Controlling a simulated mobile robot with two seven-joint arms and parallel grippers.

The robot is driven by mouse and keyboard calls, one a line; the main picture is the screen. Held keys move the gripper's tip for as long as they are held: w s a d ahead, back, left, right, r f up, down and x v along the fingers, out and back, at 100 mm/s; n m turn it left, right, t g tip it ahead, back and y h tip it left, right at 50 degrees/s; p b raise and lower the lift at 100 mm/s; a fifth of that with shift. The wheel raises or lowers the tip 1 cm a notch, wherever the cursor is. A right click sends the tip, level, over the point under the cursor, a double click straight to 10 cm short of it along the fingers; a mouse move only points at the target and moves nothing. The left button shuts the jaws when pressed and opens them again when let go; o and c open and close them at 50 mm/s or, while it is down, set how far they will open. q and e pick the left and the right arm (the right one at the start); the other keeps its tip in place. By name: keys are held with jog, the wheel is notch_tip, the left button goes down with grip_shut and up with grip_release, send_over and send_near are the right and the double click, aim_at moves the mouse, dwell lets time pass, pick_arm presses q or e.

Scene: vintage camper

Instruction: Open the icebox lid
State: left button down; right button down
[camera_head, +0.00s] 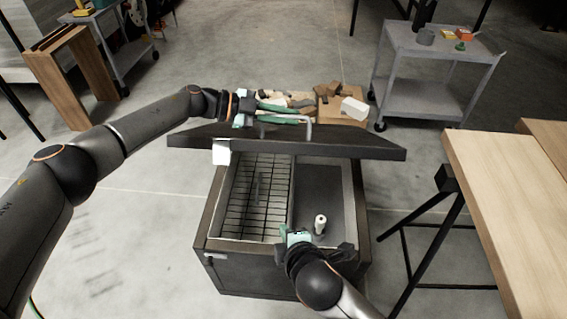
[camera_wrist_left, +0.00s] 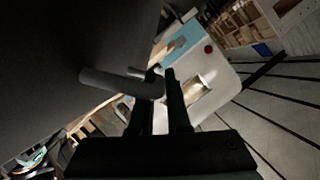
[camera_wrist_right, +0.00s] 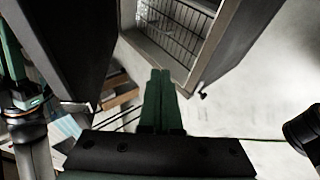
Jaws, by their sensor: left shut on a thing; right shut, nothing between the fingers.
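The icebox (camera_head: 285,268) is a dark chest, seen from above with its inside exposed. Its dark lid (camera_head: 350,148) is raised, tilted well up above the box, and shows as a dark surface in the left wrist view (camera_wrist_left: 60,60). My left gripper (camera_head: 300,119) is shut on the lid's grey handle (camera_head: 309,132); the handle also shows between its fingers in the left wrist view (camera_wrist_left: 108,82). My right gripper (camera_head: 296,234) is shut and empty, low over the box's front edge. It also shows shut in the right wrist view (camera_wrist_right: 160,75).
Inside the box are a wire rack (camera_head: 258,195) and a small white bottle-like object (camera_head: 320,222). A wooden table (camera_head: 500,200) stands to the right. A grey cart (camera_head: 430,85) stands behind at right. Loose blocks (camera_head: 352,107) show behind the lid.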

pick_arm(q)
jog(key=shift+w+a, duration=0.1)
jog(key=shift+w, duration=0.05)
pick_arm(e)
notch_tip(320, 180, up, 9)
jog(key=a+n+t+h, duration=0.2)
jog(key=n+t+h, duration=0.25)
jog(key=n, duration=1.15)
jog(key=w, duration=1.2)
jog(key=shift+d+f+y, duration=0.3)
jog(key=shift+y, duration=0.05)
jog(key=shift+w, duration=0.1)
